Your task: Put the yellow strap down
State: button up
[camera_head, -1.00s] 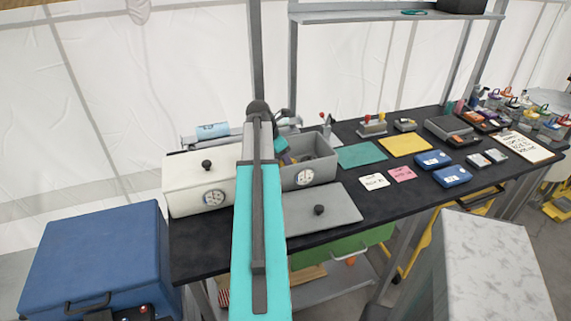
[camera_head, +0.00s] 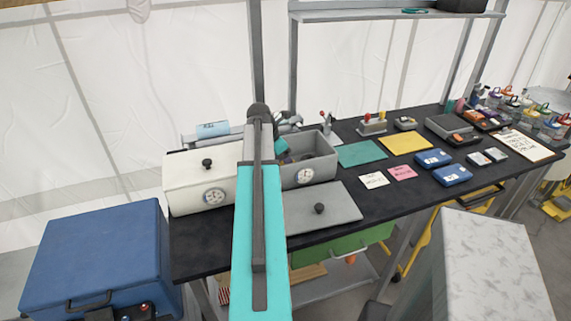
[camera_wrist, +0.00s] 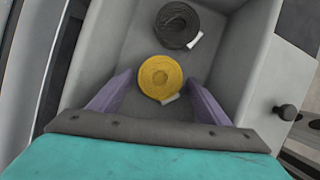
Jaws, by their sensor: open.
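The yellow strap (camera_wrist: 160,77) is a round coil with a small white tag. In the wrist view it lies on the floor of a grey open box (camera_wrist: 118,62). My gripper (camera_wrist: 157,92) is open, its two purple fingers on either side of the strap, with gaps showing between fingers and coil. In the head view the box (camera_head: 327,171) stands on the dark table and my arm hides part of it. The strap cannot be made out in the head view.
A dark coil (camera_wrist: 177,25) with a white tag lies beyond the yellow strap in the same box. A white box (camera_head: 190,192) with a dial stands to the left. A grey lid (camera_head: 335,203) with a black knob lies in front. Green (camera_head: 362,153) and yellow (camera_head: 405,143) mats lie to the right.

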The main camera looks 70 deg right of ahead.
jog(key=shift+r, duration=0.15)
jog(key=b+v, duration=0.2)
jog(key=v, duration=1)
dwell(1.0)
